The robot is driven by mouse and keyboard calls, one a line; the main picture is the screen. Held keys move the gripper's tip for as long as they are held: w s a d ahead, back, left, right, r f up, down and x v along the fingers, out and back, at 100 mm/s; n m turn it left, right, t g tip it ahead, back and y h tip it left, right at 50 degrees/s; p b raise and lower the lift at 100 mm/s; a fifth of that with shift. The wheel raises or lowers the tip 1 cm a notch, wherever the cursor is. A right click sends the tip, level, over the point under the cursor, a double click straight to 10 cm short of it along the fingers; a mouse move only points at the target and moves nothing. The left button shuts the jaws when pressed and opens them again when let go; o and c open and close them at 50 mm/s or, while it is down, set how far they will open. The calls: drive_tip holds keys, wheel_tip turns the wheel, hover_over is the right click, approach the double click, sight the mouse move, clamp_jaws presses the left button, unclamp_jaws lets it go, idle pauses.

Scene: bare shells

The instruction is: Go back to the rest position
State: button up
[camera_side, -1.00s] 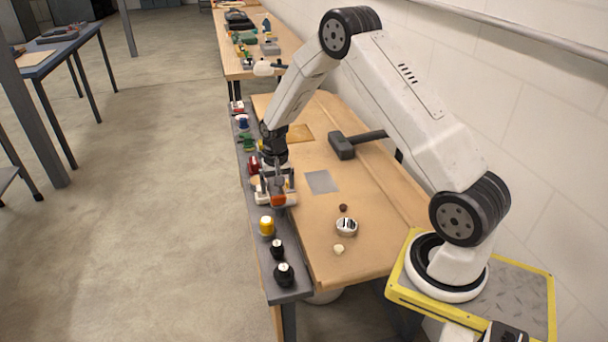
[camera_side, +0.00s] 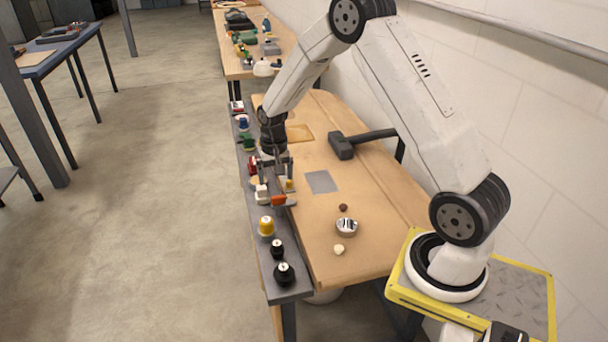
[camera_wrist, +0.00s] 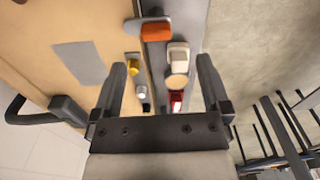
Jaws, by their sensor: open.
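My gripper (camera_side: 275,178) is open and empty, above the grey rail along the left edge of the workbench. In the wrist view its two fingers (camera_wrist: 160,85) are spread wide with nothing held between them. Beyond the fingertips lie an orange-handled part (camera_wrist: 156,30), a white block (camera_wrist: 178,56) and a red part (camera_wrist: 176,98) on or at the rail. My arm reaches from its base at the right over the bench to the gripper.
A grey square plate (camera_side: 322,182) lies mid-bench. A round metal piece (camera_side: 346,226) lies near the front. A yellow knob (camera_side: 266,225) and black knobs (camera_side: 284,273) stand on the rail (camera_side: 292,292).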

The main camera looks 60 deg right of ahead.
drive_tip(key=s+a+r+n+t, duration=0.1)
drive_tip(key=s+a+r+n, duration=0.3)
drive_tip(key=s+a, duration=0.3)
drive_tip(key=s+a+r+n+t, duration=0.1)
drive_tip(key=s+a+r+n, duration=0.2)
drive_tip(key=s+a, duration=0.5)
drive_tip(key=shift+s+a+r+n, duration=0.25)
drive_tip(key=shift+s+r+n, duration=0.1)
drive_tip(key=shift+s+n, duration=0.35)
